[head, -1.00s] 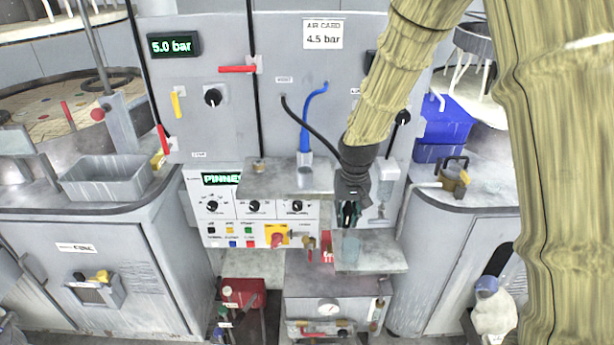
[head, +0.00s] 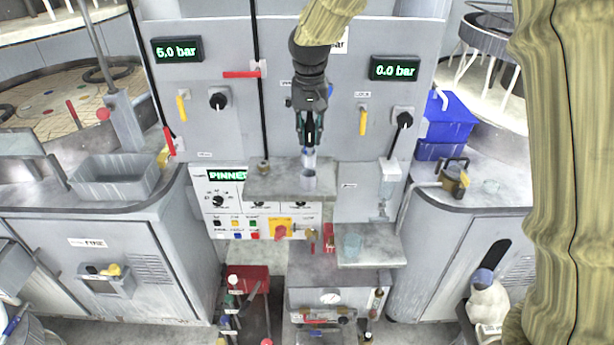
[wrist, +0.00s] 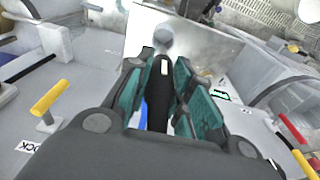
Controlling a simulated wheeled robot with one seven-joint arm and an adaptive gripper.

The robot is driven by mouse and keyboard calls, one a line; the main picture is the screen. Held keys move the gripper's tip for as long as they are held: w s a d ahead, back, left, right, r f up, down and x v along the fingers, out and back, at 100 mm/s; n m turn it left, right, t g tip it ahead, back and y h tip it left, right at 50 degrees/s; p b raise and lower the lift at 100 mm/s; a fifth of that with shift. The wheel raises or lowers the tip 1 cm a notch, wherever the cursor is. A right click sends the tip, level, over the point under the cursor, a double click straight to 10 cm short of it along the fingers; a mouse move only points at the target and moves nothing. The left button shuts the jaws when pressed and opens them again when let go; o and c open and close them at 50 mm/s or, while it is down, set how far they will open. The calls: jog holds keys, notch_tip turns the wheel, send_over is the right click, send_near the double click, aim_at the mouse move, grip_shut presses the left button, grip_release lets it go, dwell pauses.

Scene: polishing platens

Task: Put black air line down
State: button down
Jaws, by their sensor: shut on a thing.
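My gripper (head: 309,140) points down in front of the grey panel, just above the upper shelf (head: 262,186). In the wrist view, the gripper (wrist: 168,85) is shut on the black air line (wrist: 158,100), whose dark end with a white mark shows between the green-lined fingers. In the head view the line is mostly hidden behind the gripper. A pale holder (head: 309,178) stands on the shelf right under the fingertips; whether the held end touches it I cannot tell. A little of the blue air line shows beside the fingers in the wrist view (wrist: 141,118).
A lower shelf (head: 385,250) at the right bears a translucent cup (head: 352,246). The panel has yellow handles (head: 363,120), black knobs and a red lever (head: 240,74). Displays read 5.0 bar (head: 177,50) and 0.0 bar (head: 394,68). A grey basin (head: 115,177) is at the left.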

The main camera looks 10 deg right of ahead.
aim_at(309, 157)
notch_tip(309, 157, down, 5)
jog(key=shift+w+r+p, duration=0.1)
jog(key=shift+p, duration=1.05)
jog(key=shift+w+f, duration=0.2)
jog(key=shift+f, duration=0.35)
jog(key=shift+s+f+p, duration=0.1)
jog(key=shift+f+p, duration=0.35)
jog(key=shift+f, duration=0.1)
jog(key=shift+f+p, duration=0.5)
jog(key=shift+f, duration=1)
jog(key=c, duration=1.3)
grip_release()
jog(key=shift+f, duration=0.1)
jog(key=shift+o, duration=0.2)
